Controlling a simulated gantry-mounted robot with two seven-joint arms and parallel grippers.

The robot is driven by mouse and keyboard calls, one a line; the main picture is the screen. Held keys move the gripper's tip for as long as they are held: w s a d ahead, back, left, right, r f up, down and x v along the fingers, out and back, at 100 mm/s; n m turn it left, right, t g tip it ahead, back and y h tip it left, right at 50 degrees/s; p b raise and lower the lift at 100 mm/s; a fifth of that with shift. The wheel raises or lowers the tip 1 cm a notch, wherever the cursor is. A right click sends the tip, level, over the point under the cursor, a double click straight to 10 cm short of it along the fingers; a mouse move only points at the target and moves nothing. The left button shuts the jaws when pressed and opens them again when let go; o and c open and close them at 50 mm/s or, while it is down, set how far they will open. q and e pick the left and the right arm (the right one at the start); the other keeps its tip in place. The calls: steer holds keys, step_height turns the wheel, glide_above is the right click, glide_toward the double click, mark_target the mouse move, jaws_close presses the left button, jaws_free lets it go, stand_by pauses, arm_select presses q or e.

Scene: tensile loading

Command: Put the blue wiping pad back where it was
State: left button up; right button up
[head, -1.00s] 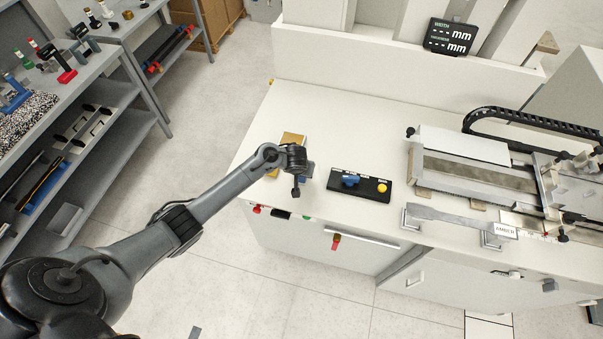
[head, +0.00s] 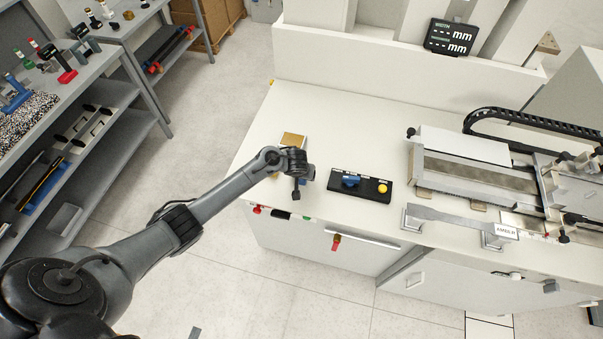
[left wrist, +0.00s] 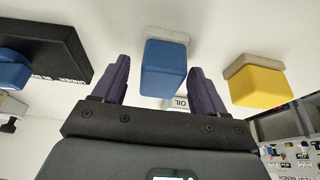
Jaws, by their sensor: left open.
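The blue wiping pad (left wrist: 164,68), blue with a pale grey layer at its far end, is on the white bench top between the two purple fingers of my left gripper (left wrist: 160,66). The fingers are open, with a gap on each side of the pad. A label reading OIL (left wrist: 181,102) is partly hidden beside it. In the head view my left gripper (head: 297,190) is over the bench's left front part, and only a bit of the blue pad (head: 311,173) shows behind it. A yellow pad (left wrist: 258,84) with a beige layer lies to the right in the wrist view. My right gripper is not in view.
A metal fixture (head: 480,170) fills the bench's right side. The bench's back left is clear.

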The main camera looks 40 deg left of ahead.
arm_select(q)
steer(key=shift+d+r, duration=0.1)
steer(key=shift+r, duration=0.35)
steer(key=p+v, duration=0.4)
steer(key=v, duration=0.7)
steer(key=s+d+r+m, duration=0.1)
steer(key=s+d, duration=0.3)
steer(key=s, duration=0.5)
steer(key=s+d+r+m+h, duration=0.1)
steer(key=s+d+r+m, duration=0.1)
steer(key=s, duration=0.6)
steer(key=s+d+r+m+h, duration=0.1)
steer(key=s+d+m, duration=0.3)
steer(key=s, duration=0.5)
steer(key=d, duration=0.2)
steer(key=shift+s+d+r, duration=0.3)
steer(key=shift+s+r, duration=0.1)
step_height(320, 180, up, 3)
steer(key=p, duration=0.2)
steer(key=shift+r+p, duration=0.15)
steer(key=shift+p, duration=0.25)
